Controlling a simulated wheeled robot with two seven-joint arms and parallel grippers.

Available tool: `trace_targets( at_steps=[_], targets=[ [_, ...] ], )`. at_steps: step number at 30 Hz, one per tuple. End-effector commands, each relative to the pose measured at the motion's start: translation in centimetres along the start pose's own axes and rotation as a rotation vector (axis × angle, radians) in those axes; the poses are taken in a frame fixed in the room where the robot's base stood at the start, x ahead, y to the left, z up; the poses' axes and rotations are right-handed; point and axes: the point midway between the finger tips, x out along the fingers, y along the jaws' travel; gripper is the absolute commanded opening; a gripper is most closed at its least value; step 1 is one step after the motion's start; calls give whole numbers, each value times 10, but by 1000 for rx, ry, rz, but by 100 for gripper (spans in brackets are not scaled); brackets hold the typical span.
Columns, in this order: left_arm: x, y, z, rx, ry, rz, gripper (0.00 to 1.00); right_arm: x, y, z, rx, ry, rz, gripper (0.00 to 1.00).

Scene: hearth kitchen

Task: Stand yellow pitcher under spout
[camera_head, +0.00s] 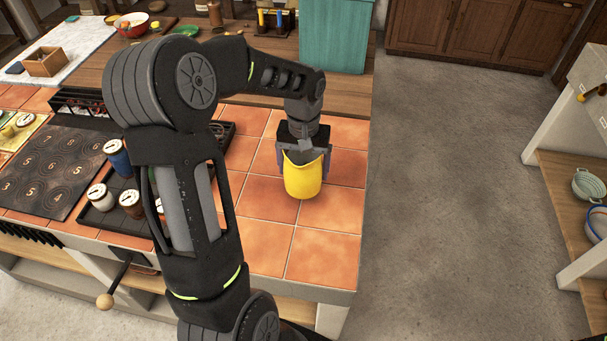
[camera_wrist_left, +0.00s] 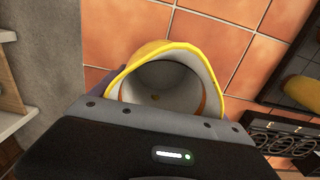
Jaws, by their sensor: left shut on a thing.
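The yellow pitcher (camera_head: 303,180) is upright over the orange tiled counter, near its right side. Its open mouth and pale inside show in the left wrist view (camera_wrist_left: 160,85), with a small dark yellow spot at the bottom. My left gripper (camera_head: 303,155) is shut on the pitcher at its far side. I cannot tell whether the pitcher's base touches the tiles. No spout is clearly recognisable; a dark stand with yellow and blue parts (camera_head: 272,20) stands at the back. My right gripper is not in view.
Left of my arm are a dark hob plate (camera_head: 62,172) and a black tray (camera_head: 90,216) with several lidded jars. A teal cabinet (camera_head: 335,38) stands at the back. Tiles around the pitcher are clear. The counter's right edge (camera_head: 366,180) drops to grey floor.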

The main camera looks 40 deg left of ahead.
Motion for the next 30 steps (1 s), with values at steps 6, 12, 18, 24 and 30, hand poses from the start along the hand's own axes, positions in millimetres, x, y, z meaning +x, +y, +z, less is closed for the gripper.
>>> trace_targets(
  at_steps=[6, 12, 18, 24, 30],
  targets=[
    [28, 0, 1, 1, -4, -1, 31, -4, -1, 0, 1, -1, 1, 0],
    [31, 0, 0, 1, 0, 0, 31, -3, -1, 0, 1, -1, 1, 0],
    [35, 0, 0, 1, -1, 0, 31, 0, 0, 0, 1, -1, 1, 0],
    [34, 0, 1, 0, -2, 0, 99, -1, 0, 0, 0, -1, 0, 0],
    [34, 0, 1, 0, -2, 0, 100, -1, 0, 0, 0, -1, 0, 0]
  ],
)
